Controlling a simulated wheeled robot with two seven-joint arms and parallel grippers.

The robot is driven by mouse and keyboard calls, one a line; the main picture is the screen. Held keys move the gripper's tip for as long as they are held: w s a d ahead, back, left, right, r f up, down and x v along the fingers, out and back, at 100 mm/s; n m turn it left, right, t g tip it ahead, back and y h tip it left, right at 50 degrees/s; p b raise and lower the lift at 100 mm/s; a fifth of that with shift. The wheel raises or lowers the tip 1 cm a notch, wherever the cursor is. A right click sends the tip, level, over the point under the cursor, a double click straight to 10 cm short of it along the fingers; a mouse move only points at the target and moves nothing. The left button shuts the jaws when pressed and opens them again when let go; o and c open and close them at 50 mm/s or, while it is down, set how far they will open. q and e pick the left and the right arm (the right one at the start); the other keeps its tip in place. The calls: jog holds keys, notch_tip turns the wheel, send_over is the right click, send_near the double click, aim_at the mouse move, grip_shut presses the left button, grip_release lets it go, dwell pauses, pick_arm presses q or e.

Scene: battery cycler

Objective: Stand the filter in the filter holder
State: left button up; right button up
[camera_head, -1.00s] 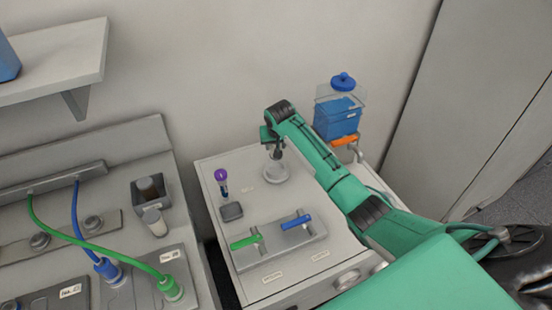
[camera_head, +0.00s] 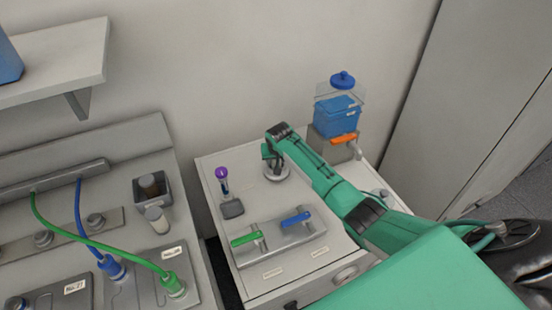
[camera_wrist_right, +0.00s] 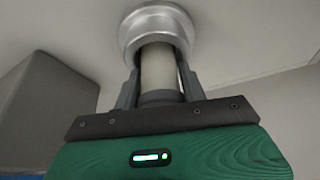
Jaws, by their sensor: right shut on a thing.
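The filter (camera_wrist_right: 159,68), a pale cylinder with a dark band at the gripper end, is between the fingers of my right gripper (camera_wrist_right: 160,88), which is shut on it. In the right wrist view its far end meets the round metal filter holder (camera_wrist_right: 156,22) and is hidden inside the ring. I cannot tell how deep it sits. In the head view my right gripper (camera_head: 272,164) is right over the filter holder (camera_head: 277,174), pointing down and hiding the filter and part of the ring. My left gripper is not in view.
On the same white cabinet top are a purple-topped tool (camera_head: 222,178), a green-handled valve (camera_head: 245,239) and a blue-handled valve (camera_head: 296,219). A blue container (camera_head: 337,122) stands behind my right arm. A bench with cables (camera_head: 100,240) is at the left.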

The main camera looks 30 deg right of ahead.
jog(key=shift+s+a+f, duration=0.1)
jog(key=shift+s+f, duration=0.2)
jog(key=shift+f, duration=0.15)
jog(key=o, duration=0.9)
jog(key=shift+f, duration=0.15)
jog(key=shift+o, duration=0.4)
jog(key=shift+s+f, duration=0.1)
jog(key=shift+r, duration=1)
jog(key=b+v, duration=0.1)
jog(key=v, duration=1)
jog(key=shift+w+r, duration=0.25)
jog(key=shift+r, duration=0.05)
